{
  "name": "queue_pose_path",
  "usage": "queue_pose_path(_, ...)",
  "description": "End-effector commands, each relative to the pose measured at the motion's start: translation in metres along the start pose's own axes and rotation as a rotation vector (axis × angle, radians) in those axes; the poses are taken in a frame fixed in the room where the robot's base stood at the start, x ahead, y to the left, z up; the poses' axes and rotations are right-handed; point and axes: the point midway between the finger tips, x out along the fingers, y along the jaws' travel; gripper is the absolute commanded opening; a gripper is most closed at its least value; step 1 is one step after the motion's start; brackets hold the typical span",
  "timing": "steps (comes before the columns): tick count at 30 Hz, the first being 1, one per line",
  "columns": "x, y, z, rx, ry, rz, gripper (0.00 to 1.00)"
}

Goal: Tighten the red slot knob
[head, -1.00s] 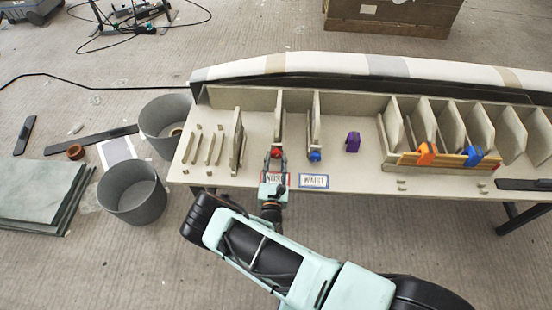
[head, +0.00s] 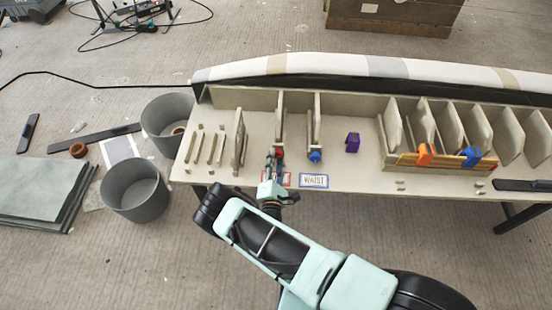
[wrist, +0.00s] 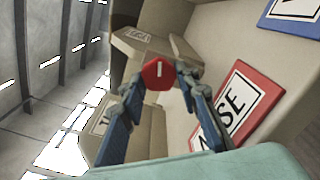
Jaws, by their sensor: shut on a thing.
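The red slot knob (wrist: 158,74) shows in the wrist view between my fingertips, with a short white mark on its face. My gripper (wrist: 163,80) is shut on it, one dark blue finger on each side. In the head view, my gripper (head: 273,157) is at the front of the NOSE slot, and the red knob (head: 280,151) is partly hidden behind it. The red-framed NOSE label (wrist: 237,103) is right of the fingers in the wrist view. In the head view my arm covers most of that label.
A blue knob (head: 315,156) sits right of the red one, above the blue-framed WAIST label (head: 314,181). Orange (head: 424,154) and blue (head: 471,156) clamps hold a wooden strip. Grey bins (head: 135,190) stand left of the bench.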

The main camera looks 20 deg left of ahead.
Motion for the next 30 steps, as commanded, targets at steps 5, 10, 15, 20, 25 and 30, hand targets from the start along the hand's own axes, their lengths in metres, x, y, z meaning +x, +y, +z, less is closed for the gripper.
queue_pose_path(5,0.0007,0.0011,0.0010,0.086,-0.002,0.001,0.05)
queue_pose_path(10,0.0006,0.0011,0.0008,0.135,-0.002,0.001,0.05)
queue_pose_path(15,0.0006,0.0011,0.0006,0.154,-0.001,0.001,0.05)
queue_pose_path(20,0.0006,0.0010,0.0005,0.157,-0.001,0.001,0.05)
queue_pose_path(25,0.0006,0.0010,0.0006,0.156,-0.001,0.001,0.05)
queue_pose_path(30,0.0005,0.0009,0.0005,0.155,-0.001,0.001,0.43)
